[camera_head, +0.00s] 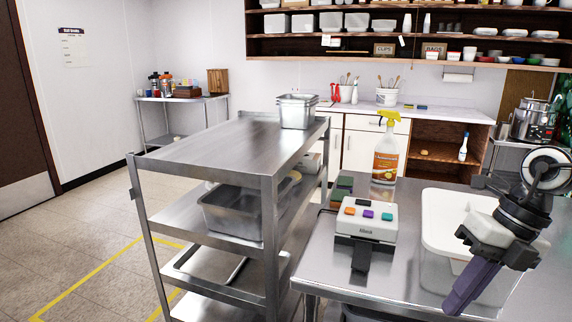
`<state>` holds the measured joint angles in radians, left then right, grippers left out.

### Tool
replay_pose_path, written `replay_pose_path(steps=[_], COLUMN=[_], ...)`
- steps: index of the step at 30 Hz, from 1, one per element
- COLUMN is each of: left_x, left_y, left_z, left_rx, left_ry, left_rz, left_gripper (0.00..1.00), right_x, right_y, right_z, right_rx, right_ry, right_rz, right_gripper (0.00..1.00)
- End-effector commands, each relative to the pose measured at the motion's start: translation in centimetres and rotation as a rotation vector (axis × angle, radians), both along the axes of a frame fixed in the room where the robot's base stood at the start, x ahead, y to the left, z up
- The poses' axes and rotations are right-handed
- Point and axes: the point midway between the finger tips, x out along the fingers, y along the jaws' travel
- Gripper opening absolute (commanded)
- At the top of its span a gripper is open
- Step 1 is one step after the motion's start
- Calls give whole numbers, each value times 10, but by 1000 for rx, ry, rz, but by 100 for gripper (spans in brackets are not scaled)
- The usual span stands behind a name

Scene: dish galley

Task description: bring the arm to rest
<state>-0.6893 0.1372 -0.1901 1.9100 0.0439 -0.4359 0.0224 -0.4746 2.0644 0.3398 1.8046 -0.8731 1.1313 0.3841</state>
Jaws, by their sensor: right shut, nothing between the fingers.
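My right gripper (456,304) is at the lower right. Its purple fingers point down and to the left, and they are shut with nothing between them. It hangs in front of a white tub (440,208) on the steel table (400,278) and hides part of it. From this view I cannot tell how far above the table the fingertips are. My left gripper is not in view.
A device with coloured buttons (366,222) and a spray bottle (385,158) stand on the table left of the tub. A steel cart (205,157) bearing stacked metal pans (297,112) stands to the left. The floor (80,242) at far left is clear.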

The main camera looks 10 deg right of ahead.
Motion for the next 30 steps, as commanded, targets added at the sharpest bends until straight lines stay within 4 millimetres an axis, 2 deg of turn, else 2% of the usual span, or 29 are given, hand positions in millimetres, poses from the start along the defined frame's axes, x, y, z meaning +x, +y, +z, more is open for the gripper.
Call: replay_pose_path(steps=[3, 8, 12, 17, 20, 25, 28, 30], left_x=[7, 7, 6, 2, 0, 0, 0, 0], left_y=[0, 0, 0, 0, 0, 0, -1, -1], left_z=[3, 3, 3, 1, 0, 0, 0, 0], left_rx=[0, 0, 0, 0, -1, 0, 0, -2], left_ry=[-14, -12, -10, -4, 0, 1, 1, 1], left_rz=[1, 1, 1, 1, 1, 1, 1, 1], left_gripper=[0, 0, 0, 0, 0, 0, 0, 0], right_x=[1, 7, 15, 20, 16, -11, -38, -60], right_y=[7, 16, 20, 12, 5, 8, 25, 47], right_z=[-16, -40, -69, -111, -146, -222, -270, -302], right_rx=[146, 381, 652, 919, 1043, 1174, 1201, 1198], right_ry=[-22, -67, -117, -153, -150, -75, 18, 109], right_rz=[-76, -234, -480, -839, -1089, -1543, -1811, -1991], right_gripper=[0, 0, 0, 0, 0, 0, 0, 0])
